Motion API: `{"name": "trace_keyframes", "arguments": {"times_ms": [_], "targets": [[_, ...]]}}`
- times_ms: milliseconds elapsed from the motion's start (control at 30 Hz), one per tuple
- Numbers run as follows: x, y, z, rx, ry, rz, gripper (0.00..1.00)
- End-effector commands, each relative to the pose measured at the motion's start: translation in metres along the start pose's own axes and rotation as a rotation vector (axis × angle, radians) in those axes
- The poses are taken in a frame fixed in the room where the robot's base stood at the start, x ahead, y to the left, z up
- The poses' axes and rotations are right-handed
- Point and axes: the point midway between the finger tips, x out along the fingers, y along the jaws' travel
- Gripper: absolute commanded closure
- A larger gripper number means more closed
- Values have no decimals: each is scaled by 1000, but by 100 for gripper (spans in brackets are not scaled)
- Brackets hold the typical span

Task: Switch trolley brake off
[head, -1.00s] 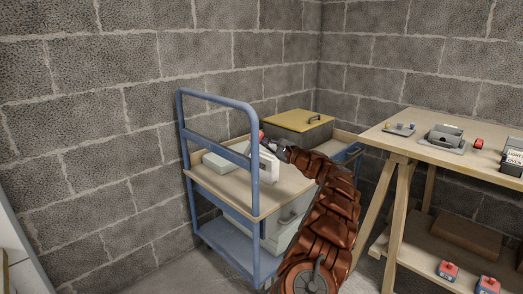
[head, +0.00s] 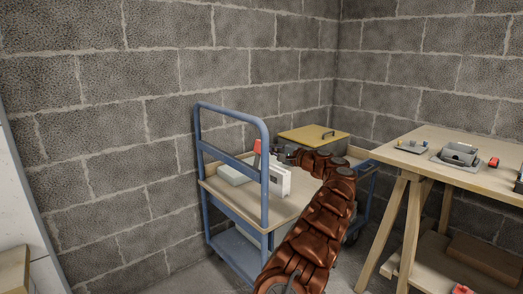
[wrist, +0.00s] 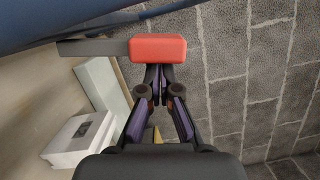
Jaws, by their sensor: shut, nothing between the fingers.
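The blue-framed trolley (head: 197,132) with wooden decks stands by the block wall. A red-gripped brake lever (head: 257,148) shows beside its push handle. In the wrist view the red grip (wrist: 158,48) sits on the end of a grey bar (wrist: 92,47) that runs left. My gripper (head: 276,152) is at the lever, partly hidden by my own arm. In the wrist view its fingers (wrist: 158,78) are closed together, with nothing between them. Their tips are right at the lower edge of the red grip; whether they touch it I cannot tell.
A white box (head: 280,182) and a pale flat block (head: 235,173) lie on the upper deck. A yellow-lidded box (head: 313,133) is behind. A wooden workbench (head: 440,150) with fittings stands at right. Bare floor is limited between them.

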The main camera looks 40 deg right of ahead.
Motion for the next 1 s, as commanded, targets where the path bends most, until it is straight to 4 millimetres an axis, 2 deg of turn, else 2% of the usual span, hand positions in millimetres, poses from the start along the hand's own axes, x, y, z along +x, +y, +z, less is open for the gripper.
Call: {"name": "trace_keyframes", "arguments": {"times_ms": [533,1000], "targets": [[2,0,1,-2,-6,3,100],[6,3,-17,0,-19,7,100]]}}
